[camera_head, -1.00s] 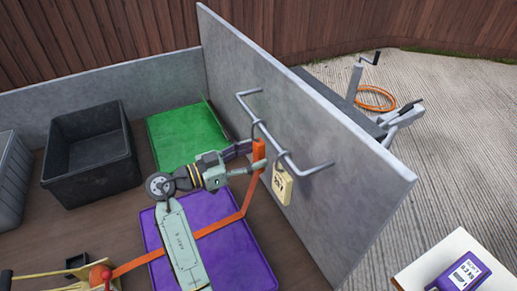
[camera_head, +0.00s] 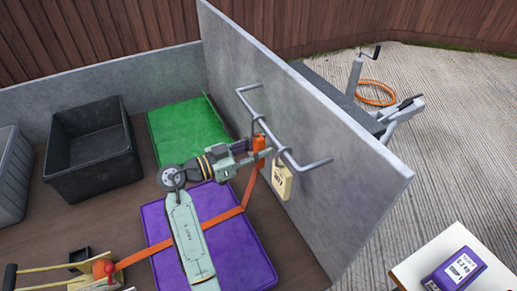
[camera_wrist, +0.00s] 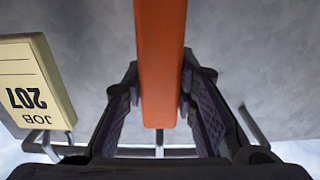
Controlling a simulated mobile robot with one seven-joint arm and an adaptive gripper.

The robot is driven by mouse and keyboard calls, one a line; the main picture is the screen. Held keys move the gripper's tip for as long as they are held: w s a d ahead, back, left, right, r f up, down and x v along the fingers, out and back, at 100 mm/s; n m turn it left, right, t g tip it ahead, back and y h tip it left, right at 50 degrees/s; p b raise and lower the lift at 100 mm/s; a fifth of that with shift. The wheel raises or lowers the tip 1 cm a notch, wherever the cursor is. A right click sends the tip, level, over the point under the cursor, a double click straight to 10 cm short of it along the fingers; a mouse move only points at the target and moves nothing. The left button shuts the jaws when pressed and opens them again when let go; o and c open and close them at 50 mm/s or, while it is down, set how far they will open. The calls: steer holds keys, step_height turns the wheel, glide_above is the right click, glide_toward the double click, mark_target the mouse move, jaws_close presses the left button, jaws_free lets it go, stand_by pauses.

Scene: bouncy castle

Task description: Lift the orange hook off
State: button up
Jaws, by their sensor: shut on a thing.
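The orange hook (camera_head: 260,145) is a flat orange piece at the upper end of an orange strap (camera_head: 222,221), close to a grey metal rail (camera_head: 268,128) on the grey panel. A dark loop shows between its top and the rail; I cannot tell whether they touch. My gripper (camera_head: 256,150) is shut on the orange piece. In the wrist view the orange piece (camera_wrist: 160,50) runs upright between the two dark fingers of my gripper (camera_wrist: 160,88). The fingers hide part of the hook in the head view.
A cream tag marked JOB 207 (camera_head: 282,180) hangs from the rail just right of my gripper. The grey panel (camera_head: 325,150) stands close behind. A purple mat (camera_head: 243,262), green mat (camera_head: 185,135) and black crate (camera_head: 92,165) lie on the brown bed.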

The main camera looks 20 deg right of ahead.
mark_target(255, 140)
jaws_close()
steer(key=shift+r, duration=0.1)
steer(key=shift+r, duration=0.45)
step_height(255, 140, up, 2)
steer(key=shift+r+p, duration=0.15)
steer(key=shift+p, duration=0.35)
steer(key=s+a+b, duration=0.1)
steer(key=a+b, duration=0.1)
steer(key=a, duration=0.7)
steer(key=s+a+b, duration=0.2)
steer(key=a, duration=0.6)
steer(key=shift+s+a, duration=0.25)
steer(key=shift+a, duration=0.15)
steer(key=s+a+b, duration=0.1)
steer(key=a+b, duration=0.1)
steer(key=a, duration=0.5)
steer(key=shift+s+a, duration=0.25)
steer(key=shift+a, duration=0.15)
